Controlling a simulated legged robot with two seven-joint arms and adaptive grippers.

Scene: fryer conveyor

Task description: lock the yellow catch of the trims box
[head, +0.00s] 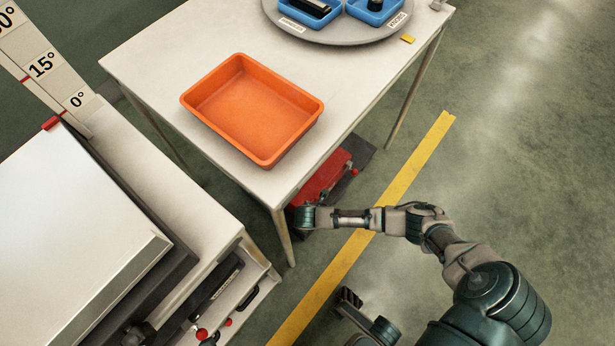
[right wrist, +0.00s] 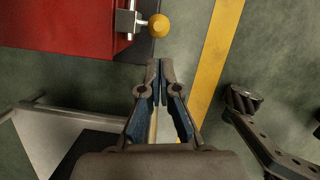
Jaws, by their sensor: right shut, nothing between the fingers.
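A red box (head: 322,180), which I take as the trims box, is on the floor below the white table, partly hidden by the tabletop. In the right wrist view, the red box (right wrist: 60,25) fills the upper left. A silver metal catch (right wrist: 128,20) with a yellow knob (right wrist: 158,26) sticks out from its right edge. My right gripper (right wrist: 160,64) is shut and empty; its tips appear just below the yellow knob with a visible gap. In the head view my right wrist hides the gripper and the knob. My left gripper is out of view.
The white table (head: 150,55) carries an orange tray (head: 252,108) and a grey turntable (head: 345,38) with blue trays. A table leg (head: 283,237) stands close to my right wrist. A yellow floor stripe (head: 412,165) passes beside the box. Open floor lies right.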

